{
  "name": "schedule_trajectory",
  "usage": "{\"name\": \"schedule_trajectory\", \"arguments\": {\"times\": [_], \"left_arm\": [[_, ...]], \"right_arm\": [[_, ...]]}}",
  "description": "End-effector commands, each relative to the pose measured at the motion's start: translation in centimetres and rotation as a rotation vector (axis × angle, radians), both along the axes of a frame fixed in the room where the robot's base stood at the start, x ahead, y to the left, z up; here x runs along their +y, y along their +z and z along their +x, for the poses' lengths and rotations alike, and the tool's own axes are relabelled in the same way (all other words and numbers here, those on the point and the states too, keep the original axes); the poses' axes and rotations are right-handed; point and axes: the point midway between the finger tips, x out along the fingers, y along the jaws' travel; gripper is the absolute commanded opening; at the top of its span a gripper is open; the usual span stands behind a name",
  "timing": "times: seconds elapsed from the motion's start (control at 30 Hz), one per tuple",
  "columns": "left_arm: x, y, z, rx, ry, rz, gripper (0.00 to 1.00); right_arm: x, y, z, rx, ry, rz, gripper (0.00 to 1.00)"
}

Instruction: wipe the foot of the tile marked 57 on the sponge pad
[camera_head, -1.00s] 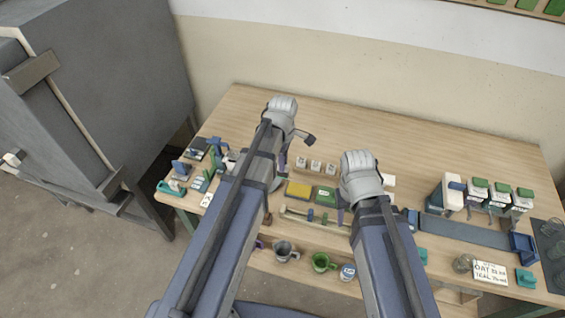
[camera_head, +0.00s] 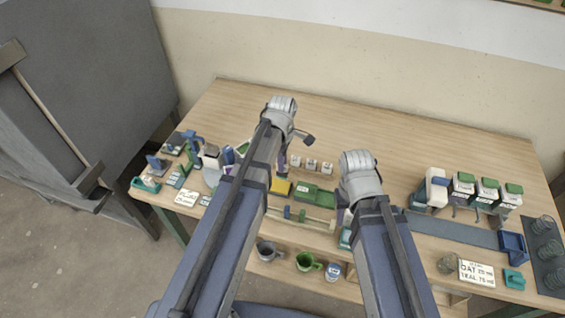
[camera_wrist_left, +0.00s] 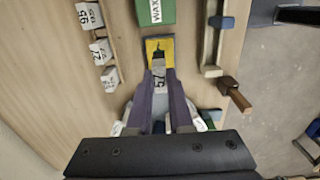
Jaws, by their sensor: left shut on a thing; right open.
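The tile marked 57 (camera_wrist_left: 159,78) is white and sits between the purple fingers of my left gripper (camera_wrist_left: 160,88), which is shut on it. The yellow sponge pad (camera_wrist_left: 166,45) lies just beyond the tile in the left wrist view, and the tile's far end overlaps it there. I cannot tell whether the tile touches the pad. In the head view the sponge pad (camera_head: 281,187) shows partly beside my left arm, and my left gripper (camera_head: 282,160) is mostly hidden. My right gripper (camera_head: 343,212) is open, its fingers largely hidden behind its arm.
A green WAX block (camera_wrist_left: 155,12) lies directly beyond the sponge pad. Three white tiles (camera_head: 312,165) stand in a row behind. A wooden rail (camera_head: 305,217) runs in front. Mugs (camera_head: 309,262) stand lower down. The table's back (camera_head: 400,135) is clear.

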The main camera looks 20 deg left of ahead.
Motion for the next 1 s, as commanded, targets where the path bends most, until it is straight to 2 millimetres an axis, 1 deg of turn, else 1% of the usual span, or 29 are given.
{"name": "schedule_trajectory", "arguments": {"times": [0.17,0.6,0.73,1.0], "left_arm": [[0.0,-1.0,0.0,0.000,0.000,0.000,0.00],[0.0,-4.4,0.0,0.000,0.000,0.000,0.00],[0.0,-4.7,0.0,0.000,0.000,0.000,0.00],[0.0,-4.6,0.0,0.000,0.000,0.000,0.00]], "right_arm": [[0.0,-1.0,0.0,0.000,0.000,0.000,0.45],[0.0,-4.4,0.0,0.000,0.000,0.000,0.45],[0.0,-4.7,0.0,0.000,0.000,0.000,0.45],[0.0,-4.6,0.0,0.000,0.000,0.000,0.45]]}}
